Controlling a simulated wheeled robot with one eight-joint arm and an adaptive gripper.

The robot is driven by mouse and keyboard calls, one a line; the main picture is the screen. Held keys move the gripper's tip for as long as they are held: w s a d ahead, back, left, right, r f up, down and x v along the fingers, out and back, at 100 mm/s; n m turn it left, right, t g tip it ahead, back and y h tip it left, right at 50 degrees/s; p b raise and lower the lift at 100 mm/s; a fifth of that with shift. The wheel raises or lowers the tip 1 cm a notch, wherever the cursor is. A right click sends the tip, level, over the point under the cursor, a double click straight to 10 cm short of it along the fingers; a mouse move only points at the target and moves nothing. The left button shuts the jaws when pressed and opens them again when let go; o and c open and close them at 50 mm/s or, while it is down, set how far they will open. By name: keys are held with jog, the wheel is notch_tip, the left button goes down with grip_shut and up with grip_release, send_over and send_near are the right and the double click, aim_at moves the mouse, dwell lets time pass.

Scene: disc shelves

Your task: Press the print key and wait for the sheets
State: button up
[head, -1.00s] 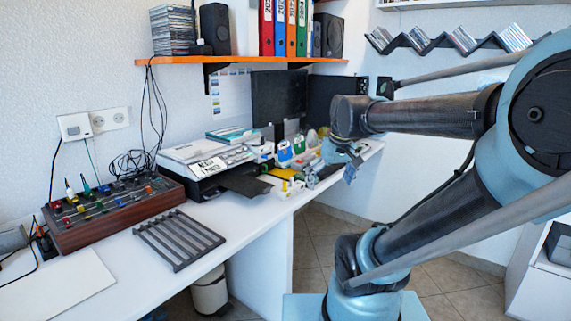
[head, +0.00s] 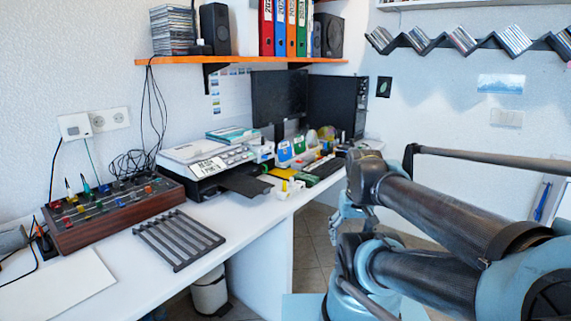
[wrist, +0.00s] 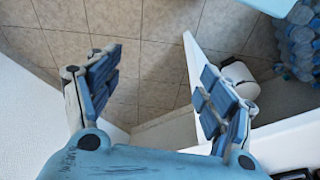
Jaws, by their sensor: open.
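The printer (head: 207,160) stands on the white desk against the left wall, in the middle of the head view. It has a light top, a row of small keys on its front panel and a label with dark marks. Which key is the print key is too small to tell. Its dark output tray (head: 246,186) juts to the front right and looks bare. My gripper (wrist: 160,90) is open and empty in the wrist view, pointing at the tiled floor. In the head view it hangs low beyond the desk's front edge, right of the printer and apart from it, partly hidden by my arm.
A wooden mixer box (head: 110,208) and a grey slatted rack (head: 178,238) lie left of the printer. Small bottles, a keyboard (head: 325,167) and monitors (head: 278,98) stand to its right. An orange shelf (head: 240,60) hangs above. A bin (wrist: 240,80) stands below the desk.

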jog(key=c, duration=0.4)
jog(key=shift+w+f, duration=0.2)
jog(key=shift+w, duration=0.2)
jog(key=c, duration=0.5)
grip_shut()
